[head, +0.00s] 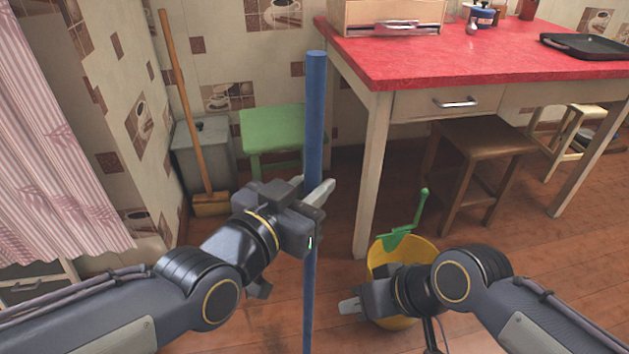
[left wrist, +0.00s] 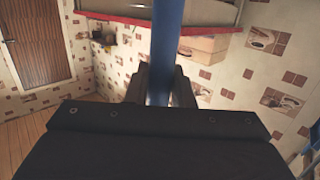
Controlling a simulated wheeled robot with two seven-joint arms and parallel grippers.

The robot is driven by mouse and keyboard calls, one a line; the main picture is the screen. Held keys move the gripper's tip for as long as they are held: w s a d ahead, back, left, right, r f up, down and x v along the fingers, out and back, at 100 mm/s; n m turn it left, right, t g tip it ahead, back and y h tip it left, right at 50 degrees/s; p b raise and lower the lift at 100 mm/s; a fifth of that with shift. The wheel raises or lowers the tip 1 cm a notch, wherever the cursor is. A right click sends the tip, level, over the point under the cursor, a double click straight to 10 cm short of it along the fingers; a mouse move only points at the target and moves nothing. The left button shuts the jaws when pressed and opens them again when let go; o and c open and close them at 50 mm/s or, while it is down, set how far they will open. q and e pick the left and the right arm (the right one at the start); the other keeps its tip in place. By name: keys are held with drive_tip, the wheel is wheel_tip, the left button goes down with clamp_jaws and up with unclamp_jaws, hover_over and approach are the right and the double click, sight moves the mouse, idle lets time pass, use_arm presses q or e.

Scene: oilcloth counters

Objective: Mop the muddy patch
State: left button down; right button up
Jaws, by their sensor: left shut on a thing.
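A long blue pole (head: 315,105), which looks like the mop's handle, stands nearly upright in the middle of the head view. Its lower end runs out of the bottom of the picture, so the mop head and the floor around it are hidden. My left gripper (head: 318,192) is shut around the pole at about mid-height. The pole (left wrist: 162,55) also shows between the fingers in the left wrist view. My right gripper (head: 350,305) is low, in front of a yellow bucket (head: 412,250); I cannot tell its opening. I see no muddy patch.
A red-topped table (head: 420,60) stands behind, with a brown stool (head: 470,150) under it. A green stool (head: 272,130), a grey bin (head: 205,150) and a broom (head: 185,100) stand by the wall. A green tool (head: 408,230) sticks out of the bucket. Wooden floor (head: 280,280) shows between.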

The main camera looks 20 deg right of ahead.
use_arm(q)
drive_tip(key=a, duration=0.3)
drive_tip(key=shift+w+a+r, duration=0.1)
drive_tip(key=shift+w+a, duration=0.2)
drive_tip(key=shift+w, duration=0.05)
drive_tip(key=shift+w+d+p, duration=0.25)
drive_tip(key=shift+w, duration=0.85)
drive_tip(key=shift+w+d+p, duration=0.2)
drive_tip(key=shift+w+d, duration=0.05)
drive_tip(key=shift+w, duration=0.85)
